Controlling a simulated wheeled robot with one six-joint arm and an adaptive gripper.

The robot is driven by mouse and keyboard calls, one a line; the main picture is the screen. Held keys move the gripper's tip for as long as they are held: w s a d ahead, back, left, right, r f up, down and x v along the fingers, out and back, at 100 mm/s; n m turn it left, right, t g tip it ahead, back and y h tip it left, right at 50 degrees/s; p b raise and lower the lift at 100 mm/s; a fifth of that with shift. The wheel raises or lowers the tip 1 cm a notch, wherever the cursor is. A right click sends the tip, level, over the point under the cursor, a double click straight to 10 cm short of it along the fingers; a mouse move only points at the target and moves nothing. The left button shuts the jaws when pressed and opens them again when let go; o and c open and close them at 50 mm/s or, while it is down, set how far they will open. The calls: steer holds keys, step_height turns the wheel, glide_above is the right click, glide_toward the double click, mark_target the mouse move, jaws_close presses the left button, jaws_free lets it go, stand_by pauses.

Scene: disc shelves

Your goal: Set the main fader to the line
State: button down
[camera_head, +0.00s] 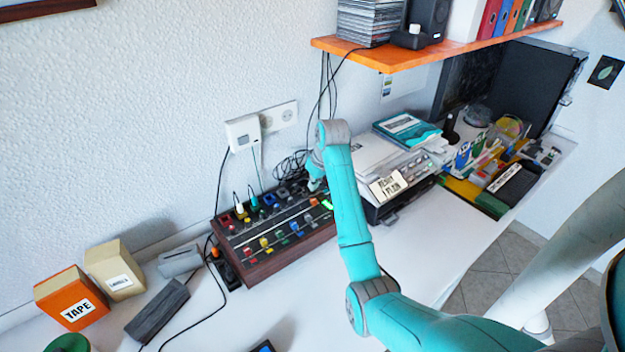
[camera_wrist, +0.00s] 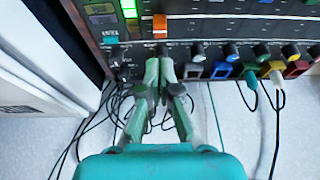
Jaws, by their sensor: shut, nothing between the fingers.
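The mixer (camera_head: 248,261) is a dark panel with a reddish-brown wooden case on the white table. An orange cap (camera_wrist: 160,22), which looks like the main fader, stands in a slot near one end of the panel in the wrist view. It also shows at the mixer's right end in the head view (camera_head: 313,201). The marked line for it cannot be made out clearly. My gripper (camera_wrist: 158,64) is shut and empty at the mixer's socket edge, just short of the orange cap and apart from it. In the head view, my arm partly hides the mixer's right end.
Coloured knobs (camera_wrist: 221,69) and plugged cables line the mixer's back edge. A green lit display (camera_wrist: 128,8) is beside the orange cap. A printer-like machine (camera_head: 385,165) stands to the right. An orange shelf (camera_head: 400,58) hangs above. The table front is mostly clear.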

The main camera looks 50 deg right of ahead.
mark_target(313, 198)
steer(key=x, duration=0.5)
steer(key=shift+w+d+f, duration=0.1)
steer(key=shift+f, duration=0.25)
steer(key=shift+s, duration=0.7)
steer(key=shift+w+r, duration=0.1)
